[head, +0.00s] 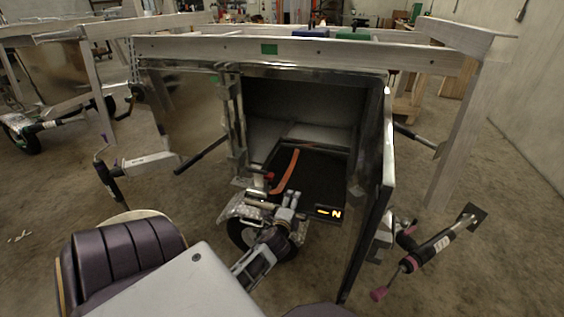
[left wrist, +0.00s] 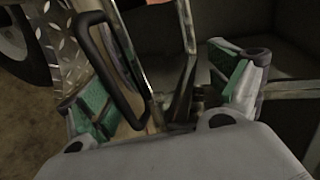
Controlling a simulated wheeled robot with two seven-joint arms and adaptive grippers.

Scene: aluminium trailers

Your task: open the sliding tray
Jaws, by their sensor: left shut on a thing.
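The sliding tray (head: 312,168) is a dark flat drawer low inside the open trailer compartment, with an orange strap lying on it and a lit label at its front right corner. My left gripper (head: 288,200) is at the tray's front edge. In the left wrist view its green-padded fingers (left wrist: 168,90) are well apart, with a black loop handle (left wrist: 112,62) and metal edges between them. It seems shut on this handle, though the exact contact is partly hidden. My right gripper is not in view.
The open compartment door (head: 372,190) stands on the right of the tray. A wheel (head: 240,232) and tread-plate fender lie below left. A jack with pink ends (head: 425,252) sticks out at right. Open floor lies at lower right.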

